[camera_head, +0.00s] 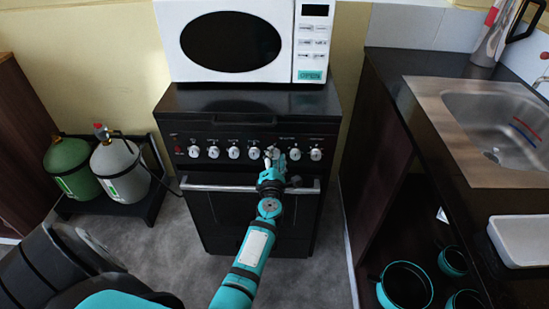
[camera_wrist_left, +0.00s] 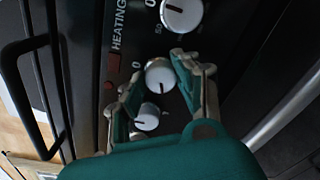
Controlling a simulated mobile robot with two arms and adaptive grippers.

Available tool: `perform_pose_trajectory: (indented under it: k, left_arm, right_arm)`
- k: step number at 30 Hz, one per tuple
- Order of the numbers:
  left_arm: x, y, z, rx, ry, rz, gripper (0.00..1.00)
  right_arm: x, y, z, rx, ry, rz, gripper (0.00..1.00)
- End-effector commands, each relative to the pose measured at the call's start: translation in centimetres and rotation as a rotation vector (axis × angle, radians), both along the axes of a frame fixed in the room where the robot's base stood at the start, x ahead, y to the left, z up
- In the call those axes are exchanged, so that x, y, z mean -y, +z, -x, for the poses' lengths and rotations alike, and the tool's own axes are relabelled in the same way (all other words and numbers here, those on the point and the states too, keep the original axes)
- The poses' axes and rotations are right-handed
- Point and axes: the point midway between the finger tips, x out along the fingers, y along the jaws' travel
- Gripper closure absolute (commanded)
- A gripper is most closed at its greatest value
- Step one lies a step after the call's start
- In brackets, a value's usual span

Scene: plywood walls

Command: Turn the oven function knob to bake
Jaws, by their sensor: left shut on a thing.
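The black oven (camera_head: 262,210) has a row of several white knobs along its front panel. My left gripper (camera_head: 274,161) is at the panel, right of the row's middle, with its fingers around one white knob (camera_wrist_left: 160,76). The held knob's label cannot be read. My right gripper is not in view.
A white microwave (camera_head: 245,42) stands on the oven. The oven's handle bar (camera_head: 215,188) runs just below the knobs. Green and grey gas bottles (camera_head: 120,170) stand at left, and a counter with a sink (camera_head: 495,125) is at right. Grey floor is clear in front.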

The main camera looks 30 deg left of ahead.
Motion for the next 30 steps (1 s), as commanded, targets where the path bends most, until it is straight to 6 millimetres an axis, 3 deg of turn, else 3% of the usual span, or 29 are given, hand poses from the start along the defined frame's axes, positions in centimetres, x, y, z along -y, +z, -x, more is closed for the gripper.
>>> perform_pose_trajectory:
  k: [6, 7, 12, 23, 30]
  left_arm:
    - [0.1, -0.3, 0.1, -0.006, 0.0, 0.002, 1.0]
    - [0.1, -0.3, 0.1, -0.006, 0.0, 0.002, 0.67]
    - [0.1, -0.2, 0.1, -0.004, 0.0, 0.001, 0.45]
    - [0.0, 0.0, 0.0, -0.022, 0.0, -0.033, 0.45]
    - [0.0, 0.2, 0.0, -0.178, -0.002, -0.288, 0.45]
  right_arm:
    - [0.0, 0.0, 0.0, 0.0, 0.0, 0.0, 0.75]
    - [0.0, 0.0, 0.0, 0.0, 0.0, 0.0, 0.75]
    - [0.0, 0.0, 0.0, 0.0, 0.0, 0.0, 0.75]
    - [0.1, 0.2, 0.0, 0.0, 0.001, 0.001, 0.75]
    - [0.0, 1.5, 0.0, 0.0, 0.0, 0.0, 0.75]
